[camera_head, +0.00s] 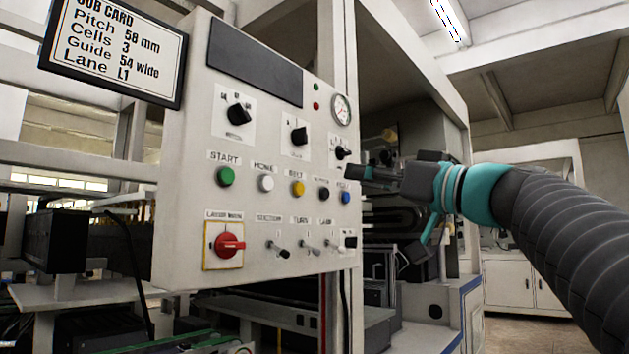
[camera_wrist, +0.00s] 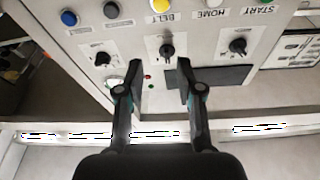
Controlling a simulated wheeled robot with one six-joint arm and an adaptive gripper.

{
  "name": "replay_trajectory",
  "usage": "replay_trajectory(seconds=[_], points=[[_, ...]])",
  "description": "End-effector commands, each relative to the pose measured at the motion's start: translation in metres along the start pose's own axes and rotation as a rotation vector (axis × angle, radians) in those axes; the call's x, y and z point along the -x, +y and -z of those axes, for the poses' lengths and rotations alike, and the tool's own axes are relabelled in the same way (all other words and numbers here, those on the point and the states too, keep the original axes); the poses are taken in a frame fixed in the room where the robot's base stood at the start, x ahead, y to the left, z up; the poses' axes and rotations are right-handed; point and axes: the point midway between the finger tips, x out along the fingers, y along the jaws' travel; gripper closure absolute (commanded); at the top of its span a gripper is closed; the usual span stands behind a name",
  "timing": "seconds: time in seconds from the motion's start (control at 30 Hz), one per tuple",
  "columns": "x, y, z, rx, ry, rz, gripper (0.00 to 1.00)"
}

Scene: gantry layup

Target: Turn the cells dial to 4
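The panel (camera_head: 180,200) carries three black rotary dials on white plates: left (camera_head: 238,114), middle (camera_head: 299,136) and right (camera_head: 342,153). Their captions and numbers are too blurred to read surely, so I cannot tell which is cells or its setting. My gripper (camera_head: 386,212) is off the panel's right side in the head view, its fingers spread. In the upside-down wrist view, my gripper (camera_wrist: 158,78) is open and empty. The middle dial (camera_wrist: 167,50) shows just beyond the gap between the fingers, apparently untouched. The right dial (camera_wrist: 102,58) and left dial (camera_wrist: 238,46) lie either side.
A job card (camera_head: 115,45) reads Cells 3. Below the dials are a green START button (camera_head: 224,176), a yellow button (camera_head: 298,188), other buttons, a red rotary switch (camera_head: 229,244) and toggles. A gauge (camera_head: 341,110) is at the upper right. Space before the panel looks clear.

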Motion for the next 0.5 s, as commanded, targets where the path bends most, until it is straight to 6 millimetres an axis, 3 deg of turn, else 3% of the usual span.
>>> replay_trajectory(seconds=[0.2,0.37,0.5], points=[[0.002,-0.001,0.036,0.082,0.128,0.056,0.64],[-0.009,-0.004,0.043,0.087,0.139,0.063,0.64],[-0.031,-0.005,0.046,0.085,0.137,0.064,0.64]])
